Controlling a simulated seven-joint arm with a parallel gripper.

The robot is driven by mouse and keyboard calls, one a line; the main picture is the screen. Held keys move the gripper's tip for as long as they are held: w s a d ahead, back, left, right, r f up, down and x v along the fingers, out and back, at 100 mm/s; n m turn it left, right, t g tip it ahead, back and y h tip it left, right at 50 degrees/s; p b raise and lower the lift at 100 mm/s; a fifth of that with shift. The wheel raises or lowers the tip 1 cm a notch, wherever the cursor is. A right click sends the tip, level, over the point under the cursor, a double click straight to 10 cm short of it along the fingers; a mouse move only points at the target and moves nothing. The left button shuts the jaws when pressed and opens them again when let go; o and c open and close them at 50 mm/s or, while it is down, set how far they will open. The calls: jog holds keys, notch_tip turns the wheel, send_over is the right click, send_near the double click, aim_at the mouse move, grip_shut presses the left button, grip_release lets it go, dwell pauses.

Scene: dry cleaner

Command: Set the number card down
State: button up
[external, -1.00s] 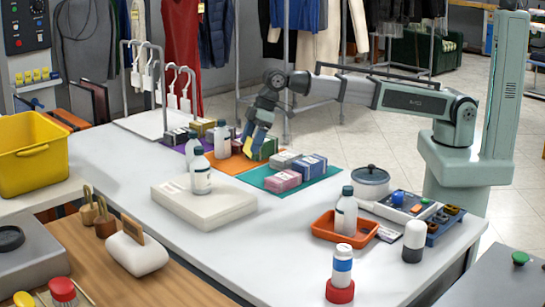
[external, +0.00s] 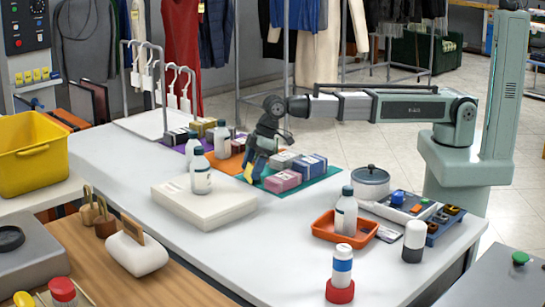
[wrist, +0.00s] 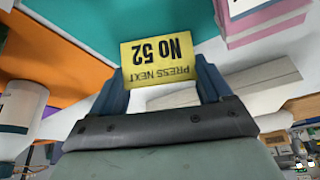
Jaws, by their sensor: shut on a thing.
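My gripper (external: 254,172) is shut on a yellow number card (external: 248,171). In the wrist view the card (wrist: 157,58) stands between my two blue-grey fingers (wrist: 160,82) and reads "No 52, PRESS NEXT" upside down. In the external view the gripper points down over the table, by the left end of the green mat (external: 325,177) and near the orange mat (external: 222,165). I cannot tell whether the card's lower edge touches anything.
Pink and blue boxes (external: 282,181) sit on the green mat, just right of my gripper. White bottles (external: 201,178) stand to the left. A flat white box (external: 204,206) lies in front. The white table (external: 275,235) is clear toward its front middle.

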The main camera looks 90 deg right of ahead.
jog(key=shift+f, duration=0.1)
jog(key=o, duration=0.9)
jog(key=v, duration=1.2)
